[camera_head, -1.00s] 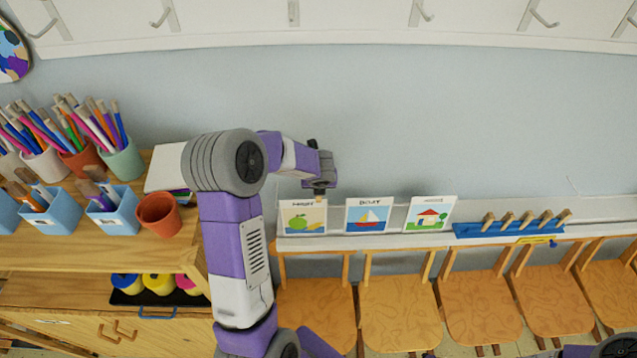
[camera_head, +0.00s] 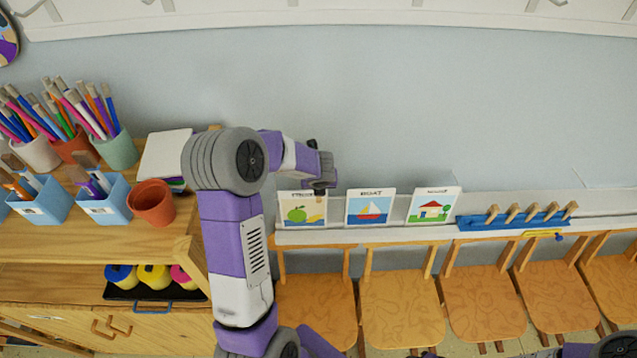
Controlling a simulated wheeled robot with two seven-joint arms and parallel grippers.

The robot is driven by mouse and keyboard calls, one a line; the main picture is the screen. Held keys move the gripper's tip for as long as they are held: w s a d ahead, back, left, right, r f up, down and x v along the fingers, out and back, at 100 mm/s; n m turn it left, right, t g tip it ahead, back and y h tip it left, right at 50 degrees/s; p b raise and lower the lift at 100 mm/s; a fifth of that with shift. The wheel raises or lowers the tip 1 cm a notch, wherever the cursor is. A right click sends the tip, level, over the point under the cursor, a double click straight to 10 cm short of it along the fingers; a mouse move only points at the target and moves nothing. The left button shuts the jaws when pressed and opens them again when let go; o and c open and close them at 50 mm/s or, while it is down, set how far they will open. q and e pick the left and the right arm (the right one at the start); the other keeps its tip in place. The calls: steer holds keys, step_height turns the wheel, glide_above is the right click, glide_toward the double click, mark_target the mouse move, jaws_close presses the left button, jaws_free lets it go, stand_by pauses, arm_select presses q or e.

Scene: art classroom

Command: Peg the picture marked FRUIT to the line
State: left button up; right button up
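The fruit picture (camera_head: 296,218) is a white card with a green apple and a banana. It stands upright at the left end of a narrow white ledge against the wall. Its heading is partly blurred and partly covered. My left gripper (camera_head: 322,188) is at the card's upper right corner, pointing down; I cannot tell whether it touches the card. Its fingers are small and dark, and their opening does not show. Several wooden pegs (camera_head: 532,212) stand in a row on a blue holder (camera_head: 480,223) to the right. No line can be made out. My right gripper is out of view.
A BOAT picture (camera_head: 370,210) and a house picture (camera_head: 433,207) stand right of the fruit card. Wooden chairs (camera_head: 400,305) line the front of the ledge. A wooden shelf (camera_head: 75,242) with brush pots and a terracotta pot (camera_head: 152,202) is at left. The wall above is clear.

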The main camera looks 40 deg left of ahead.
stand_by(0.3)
arm_select(q)
steer(key=o, duration=0.9)
steer(key=shift+o, duration=1)
steer(key=shift+r, duration=0.15)
steer(key=p+v, duration=0.4)
steer(key=v, duration=0.2)
steer(key=shift+s+r, duration=0.2)
steer(key=shift+r, duration=0.15)
steer(key=shift+d, duration=0.15)
